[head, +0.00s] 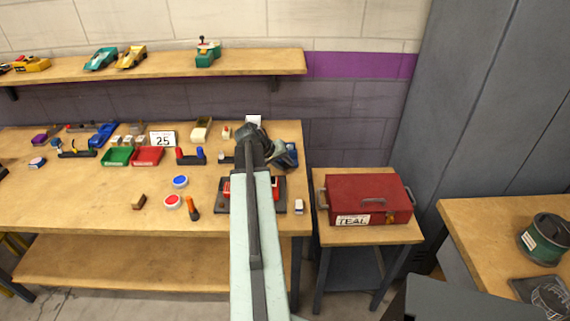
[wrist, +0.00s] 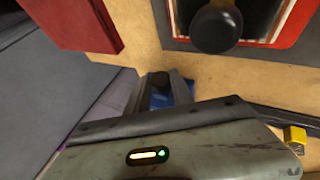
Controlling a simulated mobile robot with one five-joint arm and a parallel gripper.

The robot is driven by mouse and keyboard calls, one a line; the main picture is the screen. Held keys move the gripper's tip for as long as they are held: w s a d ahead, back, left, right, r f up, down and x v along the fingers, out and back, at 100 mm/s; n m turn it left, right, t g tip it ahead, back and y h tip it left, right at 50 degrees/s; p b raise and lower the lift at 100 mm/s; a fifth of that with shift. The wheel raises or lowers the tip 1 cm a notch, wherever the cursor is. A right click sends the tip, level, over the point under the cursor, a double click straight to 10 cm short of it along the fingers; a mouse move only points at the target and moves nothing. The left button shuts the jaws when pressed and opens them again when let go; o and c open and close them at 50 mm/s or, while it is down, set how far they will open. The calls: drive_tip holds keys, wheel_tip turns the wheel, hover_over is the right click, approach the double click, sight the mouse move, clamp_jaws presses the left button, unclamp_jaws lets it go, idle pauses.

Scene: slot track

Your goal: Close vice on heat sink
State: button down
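The blue vice (head: 289,157) stands near the right end of the workbench, partly hidden behind my gripper (head: 272,148). Part of its blue body (wrist: 183,92) also shows beyond my fingers in the wrist view. There my gripper (wrist: 161,80) has its two fingers apart at the vice, with a small dark round end between the tips. I cannot tell whether the fingers press on it. I cannot make out the heat sink or the vice jaws; my gripper and arm cover that area.
A red-edged tray (wrist: 293,25) with a black knob (wrist: 215,29) lies close to my gripper. The red toolbox (head: 366,199) stands on a lower stand at right. Red and green bins (head: 118,156), round pads and an orange-handled tool (head: 193,207) lie left. A shelf hangs above.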

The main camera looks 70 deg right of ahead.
drive_tip(key=shift+w, duration=0.1)
drive_tip(key=shift+s+r+t+y+p, duration=0.2)
drive_tip(key=shift+t+y+p, duration=0.1)
drive_tip(key=shift+t+p, duration=0.3)
drive_tip(key=shift+s+m+t+y+p, duration=0.2)
drive_tip(key=shift+m+t+y+p, duration=0.2)
drive_tip(key=shift+t+p, duration=0.45)
drive_tip(key=t, duration=0.2)
drive_tip(key=t+y, duration=0.1)
drive_tip(key=shift+s+d+f+m, duration=0.1)
drive_tip(key=shift+s+f+m, duration=0.1)
drive_tip(key=shift+s+m, duration=0.1)
drive_tip(key=shift+t+y+b, duration=0.3)
drive_tip(key=shift+t+y, duration=0.1)
drive_tip(key=shift+t, duration=0.55)
drive_tip(key=shift+m, duration=0.3)
drive_tip(key=c, duration=1.4)
unclamp_jaws()
drive_tip(key=shift+d, duration=0.1)
